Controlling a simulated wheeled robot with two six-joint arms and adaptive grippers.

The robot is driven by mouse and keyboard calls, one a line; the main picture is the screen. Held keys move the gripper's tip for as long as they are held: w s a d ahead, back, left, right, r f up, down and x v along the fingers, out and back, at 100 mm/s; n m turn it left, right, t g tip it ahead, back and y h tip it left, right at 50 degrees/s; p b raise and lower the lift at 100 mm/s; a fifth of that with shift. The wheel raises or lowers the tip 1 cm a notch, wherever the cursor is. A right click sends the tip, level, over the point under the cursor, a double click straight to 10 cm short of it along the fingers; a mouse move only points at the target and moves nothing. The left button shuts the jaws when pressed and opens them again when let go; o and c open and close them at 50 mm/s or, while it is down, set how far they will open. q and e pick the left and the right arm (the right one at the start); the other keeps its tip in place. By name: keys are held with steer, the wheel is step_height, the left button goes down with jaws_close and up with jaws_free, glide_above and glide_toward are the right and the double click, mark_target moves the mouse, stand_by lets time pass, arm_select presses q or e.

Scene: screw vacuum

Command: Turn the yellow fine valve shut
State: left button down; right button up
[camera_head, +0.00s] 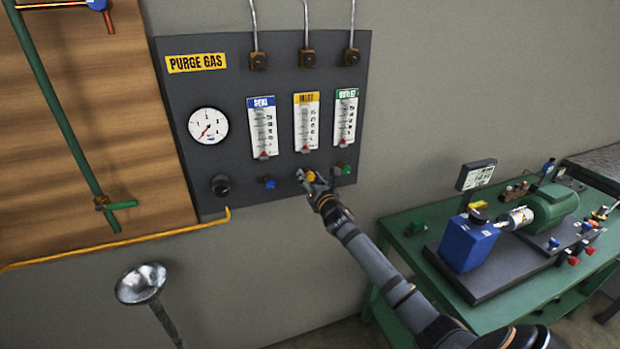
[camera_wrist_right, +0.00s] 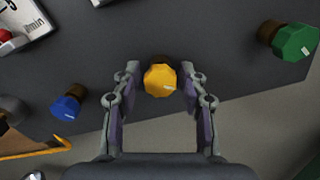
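The yellow fine valve knob (camera_head: 310,176) is on the lower edge of the dark purge gas panel (camera_head: 225,88), below the yellow-labelled flow tube (camera_head: 307,125). In the right wrist view the knob (camera_wrist_right: 160,79) has a small white mark at its lower right. My right gripper (camera_wrist_right: 160,76) has one finger on each side of the knob, with a narrow gap showing on both sides. In the head view the gripper (camera_head: 308,177) partly covers the knob. My left gripper is not in view.
A blue knob (camera_head: 269,183) is left of the yellow one and a green knob (camera_head: 347,169) is right of it. A black knob (camera_head: 221,185) and a pressure gauge (camera_head: 208,126) are further left. A green bench (camera_head: 408,240) with a motor and pump stands at right.

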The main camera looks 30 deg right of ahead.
jaws_close()
steer(key=shift+m, duration=0.3)
